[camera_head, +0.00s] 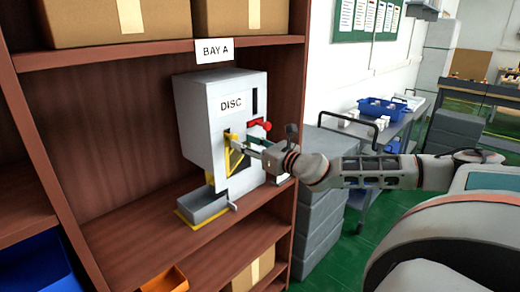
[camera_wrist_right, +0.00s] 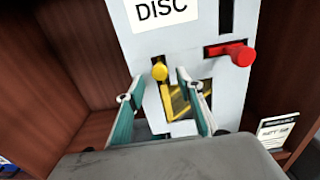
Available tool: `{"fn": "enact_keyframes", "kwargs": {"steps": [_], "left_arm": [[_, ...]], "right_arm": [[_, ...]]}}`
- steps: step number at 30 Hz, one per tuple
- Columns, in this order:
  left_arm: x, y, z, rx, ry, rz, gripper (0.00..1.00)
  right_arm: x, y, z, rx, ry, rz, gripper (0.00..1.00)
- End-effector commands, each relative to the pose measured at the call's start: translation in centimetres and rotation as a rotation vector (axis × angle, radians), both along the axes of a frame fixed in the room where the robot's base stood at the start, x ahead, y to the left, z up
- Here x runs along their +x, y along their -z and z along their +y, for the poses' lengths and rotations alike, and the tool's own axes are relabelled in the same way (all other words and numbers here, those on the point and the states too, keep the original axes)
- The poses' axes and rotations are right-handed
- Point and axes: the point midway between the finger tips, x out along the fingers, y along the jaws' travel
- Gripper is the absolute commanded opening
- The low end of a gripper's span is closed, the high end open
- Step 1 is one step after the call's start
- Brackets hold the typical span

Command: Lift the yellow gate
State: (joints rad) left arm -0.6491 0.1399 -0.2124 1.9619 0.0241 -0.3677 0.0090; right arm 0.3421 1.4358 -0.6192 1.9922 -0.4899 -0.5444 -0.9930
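The grey dispenser (camera_head: 205,125) labelled DISC stands on the shelf under the BAY A sign. Its yellow gate (camera_head: 233,160) is on the front, and in the right wrist view the gate (camera_wrist_right: 176,101) covers a slot and has a yellow knob (camera_wrist_right: 159,71) at its upper left. My right gripper (camera_head: 241,144) is at the gate. In the right wrist view its two fingers (camera_wrist_right: 160,77) are spread apart, with the knob in the gap between their tips. I cannot tell whether a finger touches the knob. My left gripper is not in view.
A red handle (camera_wrist_right: 238,54) sticks out to the right of the gate. A grey tray (camera_head: 204,207) with a yellow rim lies below the gate. The wooden shelf (camera_head: 255,212) has a side panel close on the right. A cart with a blue bin (camera_head: 381,107) stands beyond.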

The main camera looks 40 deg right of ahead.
Motion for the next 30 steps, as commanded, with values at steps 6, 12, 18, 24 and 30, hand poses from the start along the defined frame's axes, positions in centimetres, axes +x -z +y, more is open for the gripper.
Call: {"fn": "enact_keyframes", "kwargs": {"steps": [6,12,18,24,30], "left_arm": [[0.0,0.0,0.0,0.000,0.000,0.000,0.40],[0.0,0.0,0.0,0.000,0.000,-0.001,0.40],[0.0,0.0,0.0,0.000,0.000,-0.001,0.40],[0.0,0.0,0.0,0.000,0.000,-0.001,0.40],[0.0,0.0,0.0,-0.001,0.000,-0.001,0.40]], "right_arm": [[-3.2,0.2,-0.2,-0.007,-0.001,0.005,0.36],[-5.2,0.1,-0.4,-0.005,0.000,0.003,0.36],[-6.2,0.0,-0.4,-0.002,-0.002,0.001,0.36],[-6.3,0.0,-0.4,0.001,-0.002,0.000,0.36],[-6.3,0.0,-0.4,0.001,-0.002,0.000,0.36]]}}
